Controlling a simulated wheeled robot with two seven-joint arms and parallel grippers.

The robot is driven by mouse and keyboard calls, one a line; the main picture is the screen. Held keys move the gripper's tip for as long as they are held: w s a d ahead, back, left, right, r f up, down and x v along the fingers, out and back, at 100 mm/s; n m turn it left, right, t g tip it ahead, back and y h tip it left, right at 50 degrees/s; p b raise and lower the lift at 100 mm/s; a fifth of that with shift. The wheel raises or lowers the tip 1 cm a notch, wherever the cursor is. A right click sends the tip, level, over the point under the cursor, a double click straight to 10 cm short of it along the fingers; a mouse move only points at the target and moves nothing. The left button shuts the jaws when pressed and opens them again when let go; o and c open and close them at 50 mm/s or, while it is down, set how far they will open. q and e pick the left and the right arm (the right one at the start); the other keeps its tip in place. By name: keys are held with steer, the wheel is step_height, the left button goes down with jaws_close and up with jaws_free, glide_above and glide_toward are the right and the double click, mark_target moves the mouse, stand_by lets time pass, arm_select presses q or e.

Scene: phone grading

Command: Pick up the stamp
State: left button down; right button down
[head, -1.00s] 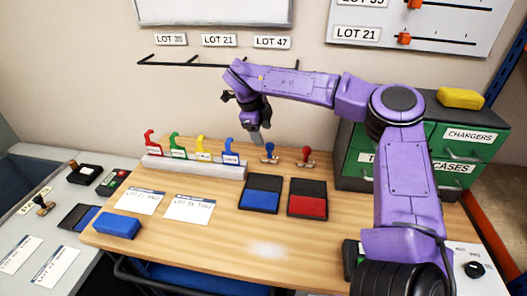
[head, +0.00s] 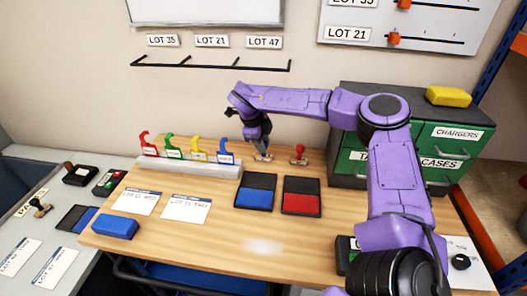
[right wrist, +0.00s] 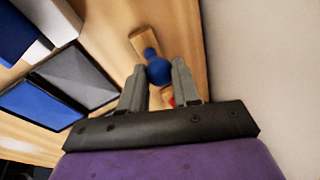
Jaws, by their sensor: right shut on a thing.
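The blue-handled stamp stands at the back of the wooden table; its base (head: 263,158) shows under my right gripper (head: 261,147), and its handle is mostly hidden in the head view. In the right wrist view the stamp's round blue knob (right wrist: 158,72) sits between the fingertips of my right gripper (right wrist: 157,82), which is shut on it. The wooden base lies just beyond. A red-handled stamp (head: 300,153) stands to the right of it. My left gripper is not in view.
A blue ink pad (head: 256,197) and a red ink pad (head: 301,205) lie in front of the stamps. A rack with colored hooks (head: 190,167) is to the left. A green drawer cabinet (head: 344,150) stands to the right. The table's front middle is clear.

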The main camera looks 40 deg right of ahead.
steer(key=shift+r, duration=0.3)
steer(key=b+v, duration=0.2)
steer(key=v, duration=0.1)
steer(key=shift+s+d+r, duration=0.1)
steer(key=shift+d+r, duration=0.1)
steer(key=shift+r, duration=0.05)
steer(key=s+a+r+b, duration=0.3)
steer(key=s+a+r, duration=0.6)
steer(key=a, duration=0.1)
